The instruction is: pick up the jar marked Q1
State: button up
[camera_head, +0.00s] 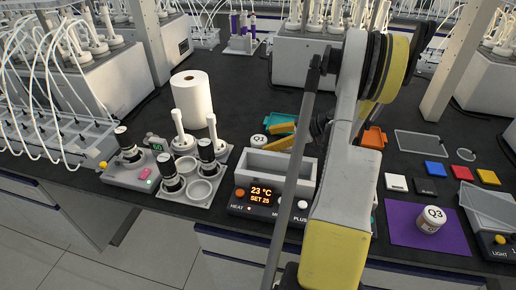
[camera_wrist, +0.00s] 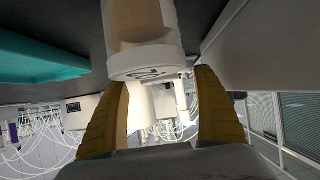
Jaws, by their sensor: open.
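The jar marked Q1 (camera_head: 259,142) has a white lid and stands on the dark bench, just left of a teal tray. My gripper (camera_head: 268,137) reaches it from the right with its yellow fingers open. In the wrist view the jar (camera_wrist: 145,62) appears upside down, its white lid and clear brownish body at the top centre. My open fingers (camera_wrist: 162,78) point at it, with their tips to either side of the lid. I cannot tell whether they touch it. The lid's mark is only partly readable in the wrist view.
A grey open box (camera_head: 277,166) and a heater unit with a display (camera_head: 265,196) stand in front of the jar. A teal tray (camera_wrist: 40,60) lies beside it. A paper roll (camera_head: 192,98) stands behind left. Jar Q3 (camera_head: 431,219) stands on a purple mat (camera_head: 397,232).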

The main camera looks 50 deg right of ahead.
aim_at(259, 144)
jog(key=b+x, duration=0.1)
jog(key=x, duration=0.1)
jog(key=f+b+x, duration=0.1)
jog(key=x, duration=0.1)
jog(key=shift+f, duration=0.2)
jog(key=shift+w, duration=0.25)
jog(key=c, duration=1.4)
jog(key=shift+r, duration=0.1)
